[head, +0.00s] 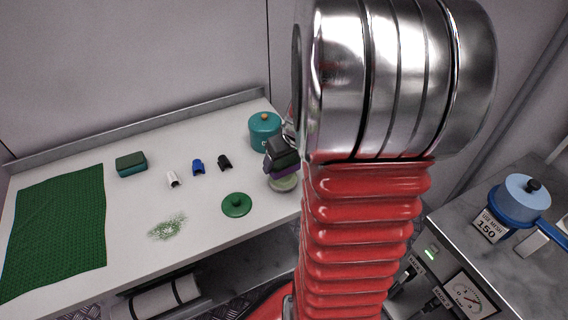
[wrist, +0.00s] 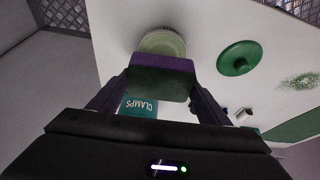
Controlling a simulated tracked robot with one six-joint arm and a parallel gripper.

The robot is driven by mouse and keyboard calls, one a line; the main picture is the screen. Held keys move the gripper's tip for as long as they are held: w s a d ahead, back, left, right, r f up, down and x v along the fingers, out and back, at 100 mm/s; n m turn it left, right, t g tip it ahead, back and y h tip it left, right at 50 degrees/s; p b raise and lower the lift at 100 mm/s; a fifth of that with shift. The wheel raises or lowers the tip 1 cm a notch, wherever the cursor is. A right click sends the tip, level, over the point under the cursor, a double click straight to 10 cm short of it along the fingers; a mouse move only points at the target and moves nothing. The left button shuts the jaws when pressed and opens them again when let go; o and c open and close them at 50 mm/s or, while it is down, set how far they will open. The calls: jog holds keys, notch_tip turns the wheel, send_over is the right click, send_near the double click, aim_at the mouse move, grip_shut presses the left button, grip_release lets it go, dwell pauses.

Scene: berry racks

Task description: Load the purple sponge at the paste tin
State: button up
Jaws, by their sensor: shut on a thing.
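My gripper (head: 281,158) is shut on the purple sponge (head: 279,171), near the right end of the white bench. In the wrist view the sponge (wrist: 163,65) spans between the two fingers, with a purple upper edge and a dark green face. The paste tin (head: 287,184), round and open with pale green paste inside, stands just below the sponge. In the wrist view the tin (wrist: 162,39) shows just beyond the sponge, which hides its near edge. I cannot tell whether sponge and paste touch. A green knobbed lid (head: 236,205) lies on the bench left of the tin.
White, blue and black clips (head: 198,167), a green-teal block (head: 131,165), a green smear (head: 167,227) and a green cloth (head: 55,230) lie to the left.

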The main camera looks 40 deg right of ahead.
jog(key=shift+r, duration=1.8)
